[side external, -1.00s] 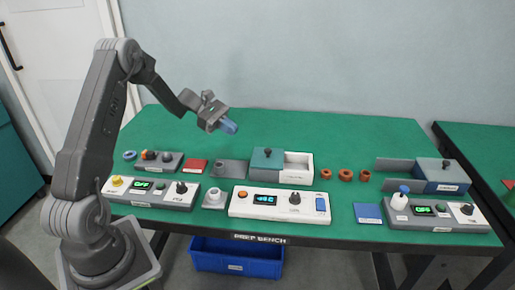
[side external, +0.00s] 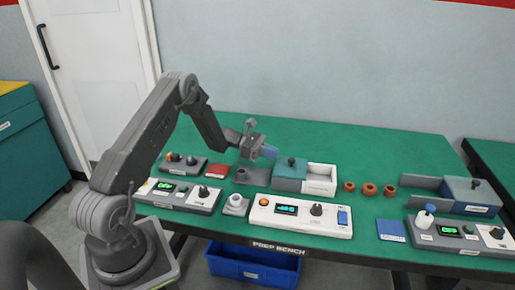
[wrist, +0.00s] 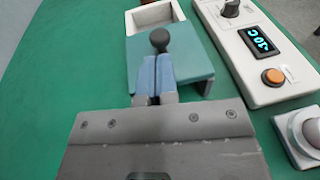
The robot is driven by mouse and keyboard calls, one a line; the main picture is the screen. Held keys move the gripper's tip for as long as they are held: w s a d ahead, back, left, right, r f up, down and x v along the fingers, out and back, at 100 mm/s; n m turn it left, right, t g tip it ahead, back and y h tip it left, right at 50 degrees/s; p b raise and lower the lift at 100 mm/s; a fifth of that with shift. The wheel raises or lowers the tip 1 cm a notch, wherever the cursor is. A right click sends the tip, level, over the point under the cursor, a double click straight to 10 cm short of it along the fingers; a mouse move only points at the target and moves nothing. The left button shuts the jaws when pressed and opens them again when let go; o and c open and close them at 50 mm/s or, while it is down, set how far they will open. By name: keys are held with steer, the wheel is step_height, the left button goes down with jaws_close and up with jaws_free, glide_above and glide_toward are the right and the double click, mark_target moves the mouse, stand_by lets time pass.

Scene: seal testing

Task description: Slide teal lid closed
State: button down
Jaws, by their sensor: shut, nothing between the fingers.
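The teal lid (side external: 284,174) with a black knob (side external: 291,161) covers the left part of a white box (side external: 320,177) on the green bench. The box's right part is open. The lid also shows in the wrist view (wrist: 193,62), with its knob (wrist: 159,38) just beyond my fingertips. My gripper (side external: 271,152) is shut and empty, with blue fingers touching each other. It is at the lid's left side, its fingers pointing right towards the knob. In the wrist view the fingertips (wrist: 157,60) appear right by the knob; whether they touch it I cannot tell.
A white console (side external: 300,216) with a display, orange button and knob stands in front of the box. Several brown rings (side external: 368,189) lie to its right. A blue-lidded box (side external: 470,192) stands farther right. The bench behind the box is clear.

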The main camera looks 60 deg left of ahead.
mark_target(283, 164)
steer(key=shift+x, duration=1.7)
steer(key=shift+w+d, duration=0.2)
steer(key=shift+d, duration=0.05)
steer(key=x, duration=0.3)
steer(key=w+r+x, duration=0.1)
steer(key=x, duration=0.6)
steer(key=shift+w+a+r, duration=0.2)
steer(key=shift+a+r, duration=0.15)
steer(key=shift+a, duration=0.05)
